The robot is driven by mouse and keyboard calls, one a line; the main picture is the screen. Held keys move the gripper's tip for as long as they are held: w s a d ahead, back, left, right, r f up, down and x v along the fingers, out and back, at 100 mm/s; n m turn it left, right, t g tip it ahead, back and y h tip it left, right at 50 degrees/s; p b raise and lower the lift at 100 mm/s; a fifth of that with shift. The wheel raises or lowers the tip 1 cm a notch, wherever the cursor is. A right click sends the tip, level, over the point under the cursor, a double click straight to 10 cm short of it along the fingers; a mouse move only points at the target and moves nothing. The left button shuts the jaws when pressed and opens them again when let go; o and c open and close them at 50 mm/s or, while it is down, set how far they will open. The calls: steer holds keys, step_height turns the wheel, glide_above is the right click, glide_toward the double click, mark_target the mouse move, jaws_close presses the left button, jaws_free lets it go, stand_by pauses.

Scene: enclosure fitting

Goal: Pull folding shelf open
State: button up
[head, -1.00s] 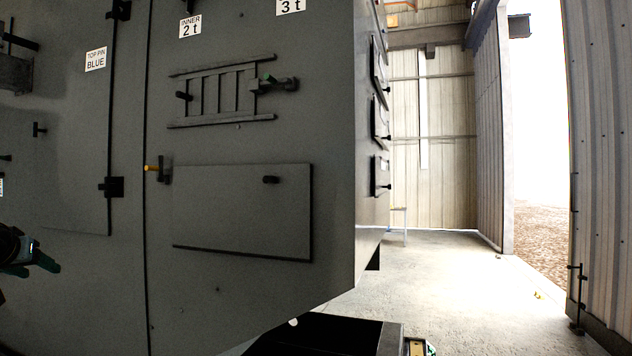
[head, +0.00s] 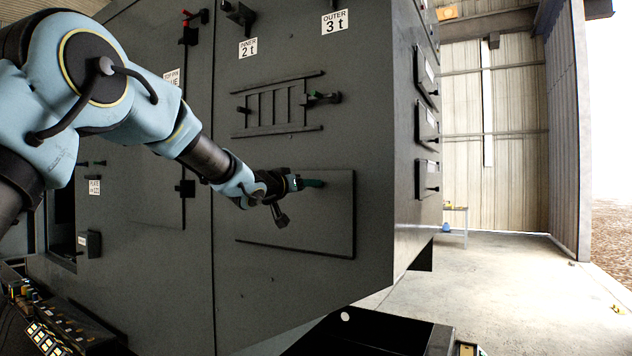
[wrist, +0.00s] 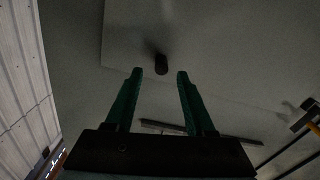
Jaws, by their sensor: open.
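The folding shelf is a flat dark grey panel (head: 300,228) shut flush against the cabinet front, under the slatted vent. It also fills the upper part of the wrist view (wrist: 215,50). Its small dark knob (wrist: 161,64) shows in the wrist view, just beyond and roughly between the fingertips. In the head view my gripper covers the knob. In the wrist view the gripper (wrist: 159,75) is open and empty. I cannot tell whether the fingertips touch the panel.
Several small handled panels (head: 427,124) line the cabinet's right side. A black open box (head: 375,335) lies below the cabinet.

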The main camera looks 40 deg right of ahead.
steer(key=shift+p+x, duration=0.6)
steer(key=shift+x, duration=1.75)
steer(key=shift+w, duration=0.1)
jaws_close()
